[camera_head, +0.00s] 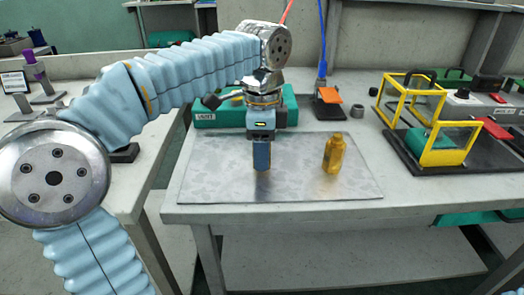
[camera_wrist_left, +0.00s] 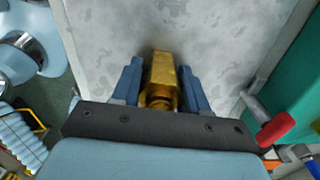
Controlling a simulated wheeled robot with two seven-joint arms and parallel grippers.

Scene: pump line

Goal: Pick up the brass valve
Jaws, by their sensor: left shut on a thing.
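My left gripper (camera_head: 262,168) points down over the grey mat on the bench. In the left wrist view its blue fingers (camera_wrist_left: 160,85) are shut on the brass valve (camera_wrist_left: 161,72), one finger on each side. The valve has a blocky body and a rounder neck near the palm. In the head view the fingers hide it, and I cannot tell whether it touches the mat. A second brass-coloured piece (camera_head: 334,154) with a narrower top stands upright on the mat, to the right of the gripper and apart from it. My right gripper is not in view.
The mat (camera_head: 215,182) is otherwise bare. A green case (camera_head: 213,118) stands behind the gripper. A stand with an orange plate (camera_head: 329,96) is at the back. Yellow frames (camera_head: 442,158) on a black base stand at the right.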

